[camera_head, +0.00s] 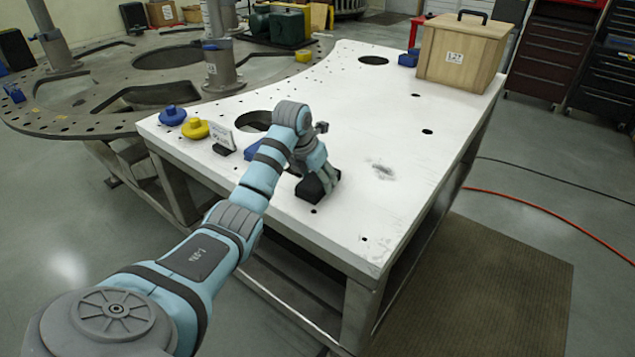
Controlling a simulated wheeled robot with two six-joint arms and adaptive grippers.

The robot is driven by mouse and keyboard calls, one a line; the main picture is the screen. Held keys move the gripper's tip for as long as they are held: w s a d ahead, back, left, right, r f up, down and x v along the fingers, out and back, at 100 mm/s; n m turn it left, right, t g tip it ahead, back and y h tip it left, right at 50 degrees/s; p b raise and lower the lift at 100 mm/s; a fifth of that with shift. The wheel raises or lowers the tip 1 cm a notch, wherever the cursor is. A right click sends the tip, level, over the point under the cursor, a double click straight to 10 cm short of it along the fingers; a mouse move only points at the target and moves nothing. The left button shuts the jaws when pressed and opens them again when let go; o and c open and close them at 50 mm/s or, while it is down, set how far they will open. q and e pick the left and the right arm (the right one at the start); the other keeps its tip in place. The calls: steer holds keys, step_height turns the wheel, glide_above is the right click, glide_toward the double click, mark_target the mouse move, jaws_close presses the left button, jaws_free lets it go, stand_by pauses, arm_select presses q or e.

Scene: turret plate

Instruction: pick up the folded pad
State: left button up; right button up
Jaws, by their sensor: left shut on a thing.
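My left gripper (322,175) reaches over the white table (400,95) near its front edge. It points down and is shut on a small black pad (311,190). The pad is low, at or just above the tabletop; I cannot tell whether it touches. My arm and gripper hide part of the pad. A dark smudge (383,170) marks the table to the right of the gripper. My right gripper is not in view.
A wooden box (462,55) with a black handle stands at the table's far right. Blue (172,115) and yellow (195,129) knobs and a small sign (221,137) sit at the left edge. Round holes pierce the table. The middle of the tabletop is clear.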

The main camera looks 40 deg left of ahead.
arm_select(q)
steer(key=shift+r, duration=0.1)
step_height(320, 180, up, 16)
steer(key=p, duration=0.2)
step_height(320, 180, up, 4)
steer(key=p, duration=0.3)
glide_above(317, 179)
steer(key=shift+w, duration=0.1)
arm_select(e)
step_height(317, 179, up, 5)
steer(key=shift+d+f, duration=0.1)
arm_select(q)
steer(key=o, duration=0.4)
steer(key=shift+c, duration=1.3)
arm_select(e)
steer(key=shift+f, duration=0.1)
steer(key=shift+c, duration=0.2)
